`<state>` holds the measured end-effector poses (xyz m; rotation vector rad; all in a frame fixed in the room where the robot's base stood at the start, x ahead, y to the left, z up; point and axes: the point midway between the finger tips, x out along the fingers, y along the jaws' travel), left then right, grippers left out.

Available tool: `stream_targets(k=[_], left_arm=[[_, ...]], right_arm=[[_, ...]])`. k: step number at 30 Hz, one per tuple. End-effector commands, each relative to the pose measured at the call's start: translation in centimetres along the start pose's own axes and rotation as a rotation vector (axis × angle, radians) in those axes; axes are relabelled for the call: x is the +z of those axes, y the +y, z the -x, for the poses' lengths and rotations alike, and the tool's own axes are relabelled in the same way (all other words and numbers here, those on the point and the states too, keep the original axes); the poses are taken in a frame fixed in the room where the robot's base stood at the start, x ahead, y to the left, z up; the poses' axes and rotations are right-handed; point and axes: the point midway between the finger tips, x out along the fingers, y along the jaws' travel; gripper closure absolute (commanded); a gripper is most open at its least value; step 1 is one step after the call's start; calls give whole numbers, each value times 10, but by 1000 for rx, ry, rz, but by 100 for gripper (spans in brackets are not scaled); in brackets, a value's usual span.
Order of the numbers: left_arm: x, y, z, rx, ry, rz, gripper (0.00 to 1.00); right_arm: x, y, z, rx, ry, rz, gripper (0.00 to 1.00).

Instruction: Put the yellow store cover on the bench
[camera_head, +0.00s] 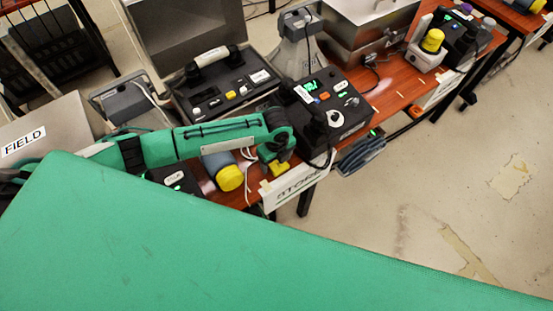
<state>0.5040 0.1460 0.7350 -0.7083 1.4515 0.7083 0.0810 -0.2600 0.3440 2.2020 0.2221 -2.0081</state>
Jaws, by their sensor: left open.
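A yellow cap (230,178) sits on the end of a grey-blue cylinder lying on its side on the red-brown bench (236,197). A small yellow piece (279,169) shows right under my left gripper (276,158), near the bench edge. I cannot tell which of these is the store cover. My left arm reaches in from the left over the bench, and its gripper is open, pointing down. Its fingertips are partly hidden, and I cannot tell whether they touch the yellow piece. A white label reading STORE (298,188) hangs on the bench's front edge. My right gripper is not in view.
A white box with a yellow top (430,48) stands farther right. Cables hang nearby. The floor at right is clear.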

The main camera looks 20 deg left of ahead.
Motion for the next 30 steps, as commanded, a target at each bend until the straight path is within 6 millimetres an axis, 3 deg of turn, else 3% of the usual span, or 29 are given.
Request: stream_targets(k=[5,18,24,30], left_arm=[[1,-1,16,-4,0,0,26],[0,-1,103,-2,-1,0,26],[0,-1,121,-1,0,0,26],[0,0,123,0,1,0,26]], right_arm=[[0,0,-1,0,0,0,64],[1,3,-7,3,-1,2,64],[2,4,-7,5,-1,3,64],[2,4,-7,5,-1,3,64]])
